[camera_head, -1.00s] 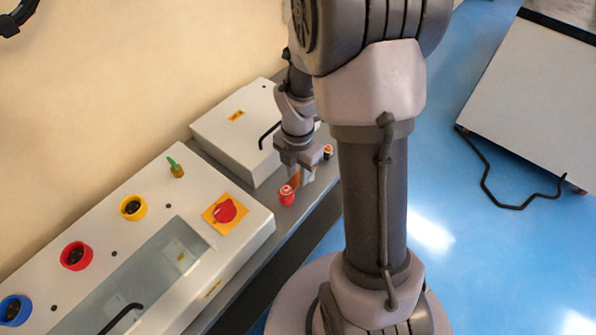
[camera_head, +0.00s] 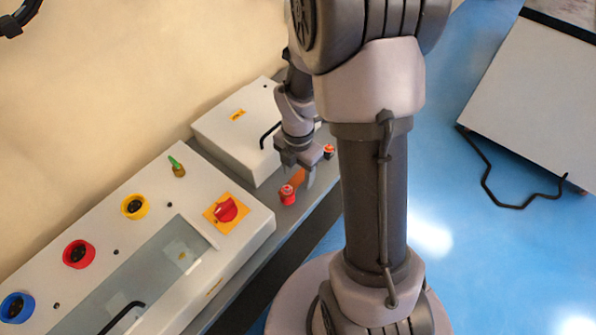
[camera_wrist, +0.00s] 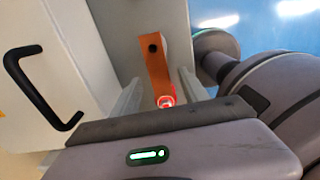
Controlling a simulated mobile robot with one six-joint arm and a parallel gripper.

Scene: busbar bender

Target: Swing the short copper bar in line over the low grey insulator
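The short copper bar (camera_wrist: 158,71) is a flat orange strip with a dark hole near its far end in the wrist view. In the head view part of the copper bar (camera_head: 298,178) shows below my gripper (camera_head: 297,178), beside a red insulator (camera_head: 288,195). In the wrist view my gripper (camera_wrist: 160,92) has its two pale fingers apart, one on each side of the bar, with gaps visible. I cannot make out the low grey insulator.
A second red-topped post (camera_head: 328,152) stands behind on the grey bench strip. A white box with a black handle (camera_head: 268,135) is close to my gripper; its handle also shows in the wrist view (camera_wrist: 40,95). A control panel with a red rotary switch (camera_head: 226,210) lies left.

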